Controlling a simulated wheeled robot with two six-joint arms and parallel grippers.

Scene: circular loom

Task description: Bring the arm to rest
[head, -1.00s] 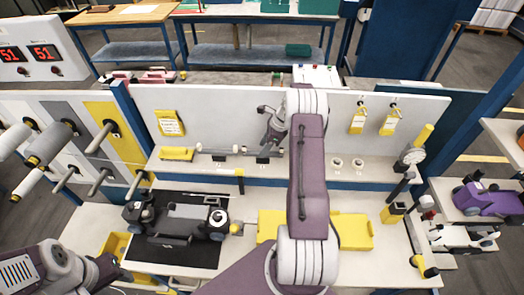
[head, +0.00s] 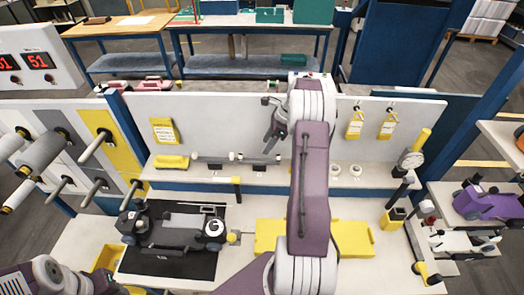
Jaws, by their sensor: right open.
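My right arm (head: 310,185) rises through the middle of the head view, over the yellow tray. Its gripper (head: 270,118) is open and empty, in front of the white back panel, above the shelf with the rods. My left arm (head: 60,278) shows only at the lower left edge. Its gripper end (head: 103,281) is near the front left of the bench, dark and small; its jaws cannot be made out.
A dark vehicle-like assembly (head: 172,232) sits on a black mat (head: 190,266). The yellow tray (head: 345,238) is partly hidden by my right arm. Rollers (head: 42,152) jut out at left. A gauge (head: 411,160) and a purple model (head: 487,203) stand at right.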

